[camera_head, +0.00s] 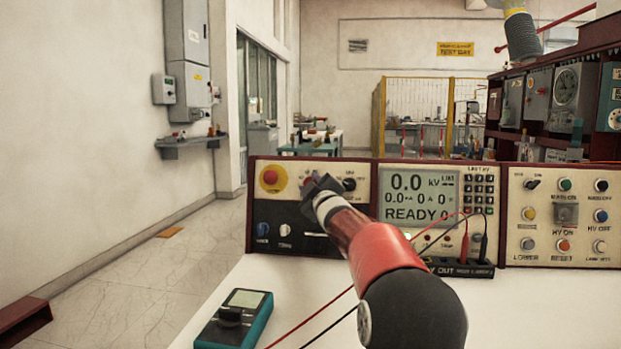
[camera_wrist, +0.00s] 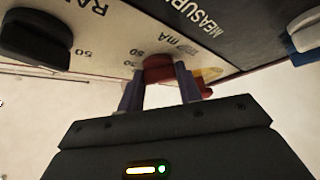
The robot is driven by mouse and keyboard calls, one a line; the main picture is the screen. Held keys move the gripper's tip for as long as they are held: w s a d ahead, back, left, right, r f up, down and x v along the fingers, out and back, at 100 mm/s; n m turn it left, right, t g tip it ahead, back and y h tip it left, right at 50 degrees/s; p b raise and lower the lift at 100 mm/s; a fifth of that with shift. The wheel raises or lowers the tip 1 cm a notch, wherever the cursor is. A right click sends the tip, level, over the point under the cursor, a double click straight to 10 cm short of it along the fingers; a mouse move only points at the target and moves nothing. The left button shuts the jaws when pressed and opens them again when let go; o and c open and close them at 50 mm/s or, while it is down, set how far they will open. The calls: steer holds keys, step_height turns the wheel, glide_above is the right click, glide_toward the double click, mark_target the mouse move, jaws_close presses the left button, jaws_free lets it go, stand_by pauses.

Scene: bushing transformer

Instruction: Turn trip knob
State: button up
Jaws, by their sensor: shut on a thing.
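The trip knob (camera_wrist: 158,66) is red and sits on the cream panel beside printed lettering that looks like "TRIP mA", upside down in the wrist view. My gripper (camera_wrist: 159,82) is shut on it, with one finger on each side. In the head view my gripper (camera_head: 318,186) reaches the upper left part of the control panel (camera_head: 262,207). There it hides most of the knob, and only a bit of red (camera_head: 307,181) shows beside it. The knob's exact angle cannot be told.
A black knob (camera_head: 349,184) sits close to the right of my gripper. A red mushroom button (camera_head: 270,177) is to the left. The display (camera_head: 415,198) reads READY. A teal meter (camera_head: 235,318) lies on the white table, with red and black leads nearby.

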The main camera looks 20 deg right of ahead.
steer(key=shift+d+r+n+g+y+p, duration=0.1)
steer(key=shift+n+g+y+p, duration=0.25)
steer(key=shift+n+y+p, duration=0.45)
steer(key=shift+r+n+g+y+p, duration=0.15)
steer(key=shift+n+g+p, duration=0.35)
steer(key=shift+n, duration=0.7)
steer(key=shift+f+n+y, duration=0.1)
steer(key=shift+n+y, duration=0.15)
steer(key=shift+n, duration=0.05)
steer(key=o, duration=1)
steer(key=s+b, duration=0.1)
steer(key=s, duration=0.6)
steer(key=shift+s, duration=0.4)
steer(key=shift+f, duration=0.1)
